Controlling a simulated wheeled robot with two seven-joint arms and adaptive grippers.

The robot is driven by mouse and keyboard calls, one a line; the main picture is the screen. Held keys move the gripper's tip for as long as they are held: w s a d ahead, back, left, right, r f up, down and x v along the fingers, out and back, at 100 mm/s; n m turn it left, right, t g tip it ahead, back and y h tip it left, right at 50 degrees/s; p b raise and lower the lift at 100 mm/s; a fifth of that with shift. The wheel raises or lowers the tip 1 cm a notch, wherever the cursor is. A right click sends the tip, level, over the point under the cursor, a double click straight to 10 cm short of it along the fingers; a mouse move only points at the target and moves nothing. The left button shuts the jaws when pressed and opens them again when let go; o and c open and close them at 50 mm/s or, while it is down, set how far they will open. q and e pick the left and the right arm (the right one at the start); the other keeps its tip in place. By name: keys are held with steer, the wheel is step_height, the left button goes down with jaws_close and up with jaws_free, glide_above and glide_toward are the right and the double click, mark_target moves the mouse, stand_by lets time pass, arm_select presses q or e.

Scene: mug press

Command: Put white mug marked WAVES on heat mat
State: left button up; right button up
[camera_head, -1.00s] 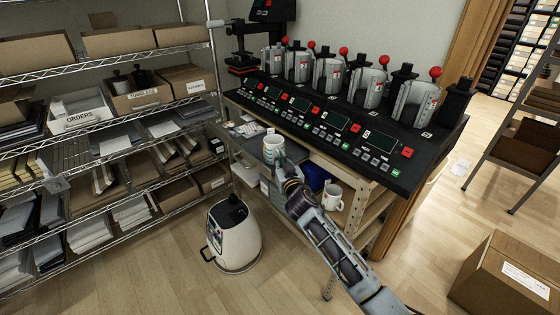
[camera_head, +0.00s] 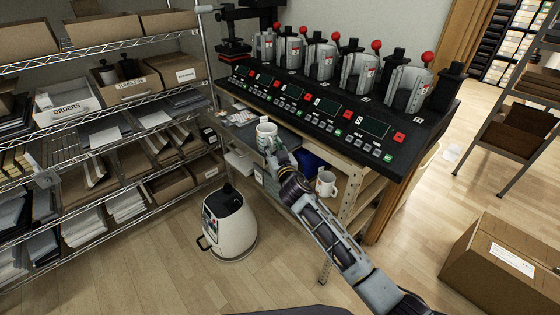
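A white mug with teal markings (camera_head: 266,134) stands upright at the back of the bench's side surface; its lettering is too small to read. A dark grey flat surface (camera_head: 243,131), possibly the heat mat, lies around and under it, and its edges are partly hidden. My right gripper (camera_head: 275,152) reaches in from the lower right and is at the mug's near right side, overlapping it in the picture. The fingers are small and partly hidden, so I cannot tell whether they grip it. My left gripper is not in view.
A second white mug (camera_head: 326,184) stands on a lower shelf beside my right forearm. A black press console (camera_head: 330,115) with several presses is behind. A white canister (camera_head: 229,225) stands on the floor. A wire shelf (camera_head: 110,130) is at left, a carton (camera_head: 500,265) at right.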

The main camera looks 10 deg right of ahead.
steer(key=shift+s+d, duration=0.1)
steer(key=shift+s, duration=0.4)
steer(key=b+v, duration=0.1)
steer(key=v, duration=1)
steer(key=shift+w, duration=0.1)
stand_by(0.6)
